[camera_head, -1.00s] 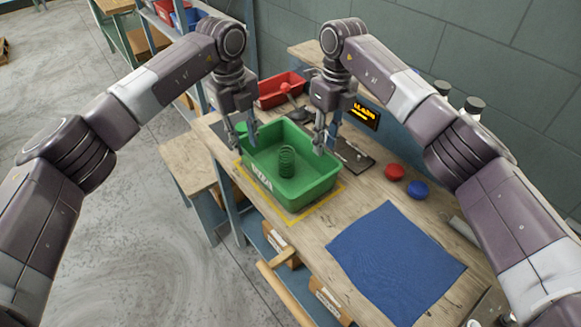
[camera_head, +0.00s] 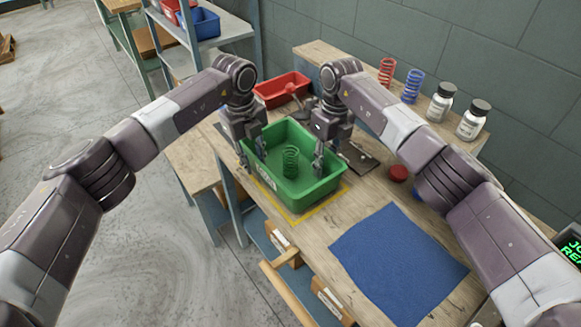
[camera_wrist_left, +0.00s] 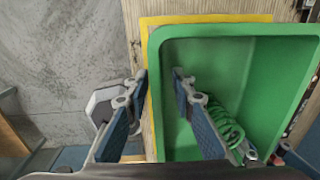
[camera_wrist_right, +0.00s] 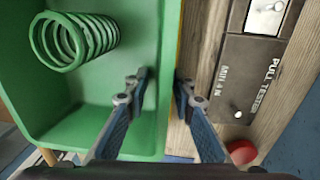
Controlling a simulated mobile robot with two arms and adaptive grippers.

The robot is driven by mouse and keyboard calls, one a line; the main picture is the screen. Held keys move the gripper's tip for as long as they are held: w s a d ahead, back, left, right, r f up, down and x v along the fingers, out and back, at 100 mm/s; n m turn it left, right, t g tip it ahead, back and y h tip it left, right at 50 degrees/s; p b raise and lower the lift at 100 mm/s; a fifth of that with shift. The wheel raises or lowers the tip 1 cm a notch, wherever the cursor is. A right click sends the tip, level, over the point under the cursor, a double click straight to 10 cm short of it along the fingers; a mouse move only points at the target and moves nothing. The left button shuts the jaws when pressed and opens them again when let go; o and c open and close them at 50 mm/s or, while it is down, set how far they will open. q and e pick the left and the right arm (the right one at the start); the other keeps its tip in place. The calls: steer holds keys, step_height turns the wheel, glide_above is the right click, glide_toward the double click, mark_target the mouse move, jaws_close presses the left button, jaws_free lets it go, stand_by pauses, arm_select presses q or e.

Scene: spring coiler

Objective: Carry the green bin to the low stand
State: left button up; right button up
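The green bin (camera_head: 315,190) sits on the workbench over a yellow-outlined area, with a green coil spring (camera_head: 290,160) inside. My left gripper (camera_head: 253,158) is at the bin's left wall; the left wrist view shows its open fingers (camera_wrist_left: 159,75) on either side of the bin wall (camera_wrist_left: 155,110). My right gripper (camera_head: 326,160) is at the opposite wall; in the right wrist view its open fingers (camera_wrist_right: 160,76) straddle that wall (camera_wrist_right: 171,50). Contact with the walls cannot be told. A low wooden stand (camera_head: 198,165) is left of the bench, lower than its top.
A red bin (camera_head: 282,90) lies behind the green bin. A blue cloth (camera_head: 398,262) covers the bench's near right. A pull tester (camera_wrist_right: 247,80) and a red knob (camera_head: 399,173) are close to my right gripper. A shelf rack (camera_head: 205,50) stands behind the low stand.

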arm_select(q)
jaws_close()
arm_select(e)
jaws_close()
